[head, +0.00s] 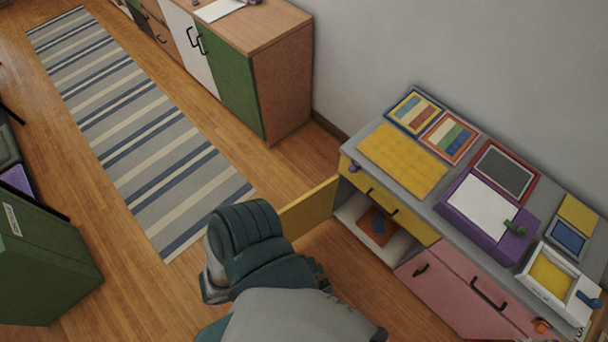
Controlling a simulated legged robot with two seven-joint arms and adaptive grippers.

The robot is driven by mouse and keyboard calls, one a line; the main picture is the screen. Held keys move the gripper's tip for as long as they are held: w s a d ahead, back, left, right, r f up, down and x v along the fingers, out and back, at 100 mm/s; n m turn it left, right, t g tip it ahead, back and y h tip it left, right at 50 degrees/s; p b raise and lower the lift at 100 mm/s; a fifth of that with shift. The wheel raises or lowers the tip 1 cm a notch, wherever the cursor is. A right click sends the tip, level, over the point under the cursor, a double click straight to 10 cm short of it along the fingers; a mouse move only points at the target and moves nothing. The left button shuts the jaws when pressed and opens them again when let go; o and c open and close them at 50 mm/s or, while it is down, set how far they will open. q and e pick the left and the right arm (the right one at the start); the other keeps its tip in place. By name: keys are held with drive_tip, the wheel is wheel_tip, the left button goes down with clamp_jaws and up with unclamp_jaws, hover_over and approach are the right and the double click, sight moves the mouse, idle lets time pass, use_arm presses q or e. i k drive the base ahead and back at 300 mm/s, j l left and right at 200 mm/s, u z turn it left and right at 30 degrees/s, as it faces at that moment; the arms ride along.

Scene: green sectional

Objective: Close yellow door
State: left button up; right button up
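The yellow door (308,209) stands open, swung out to the left from the front of the grey-topped cabinet (412,204). Its lower part is partly hidden behind my teal and grey arm parts (255,245). The open compartment (398,244) beside it has a pale floor, with an orange-brown item (374,222) and a small blue item on it. My arm parts fill the bottom middle, in front of the door. I see no gripper fingertips of either hand; whether my arm touches the door cannot be told.
Yellow drawer fronts (405,218) sit above the compartment, and pink fronts (450,292) with black handles lie to the right. Trays and boards cover the cabinet top. A green-doored cabinet (230,85) stands at the back. Wood floor and a striped rug (150,140) lie clear at left.

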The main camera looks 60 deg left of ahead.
sight(301, 215)
drive_tip(key=k+j+z, duration=0.1)
drive_tip(key=k+j, duration=0.35)
drive_tip(key=k+j+z, duration=0.15)
drive_tip(key=k+j, duration=0.2)
drive_tip(key=k, duration=0.25)
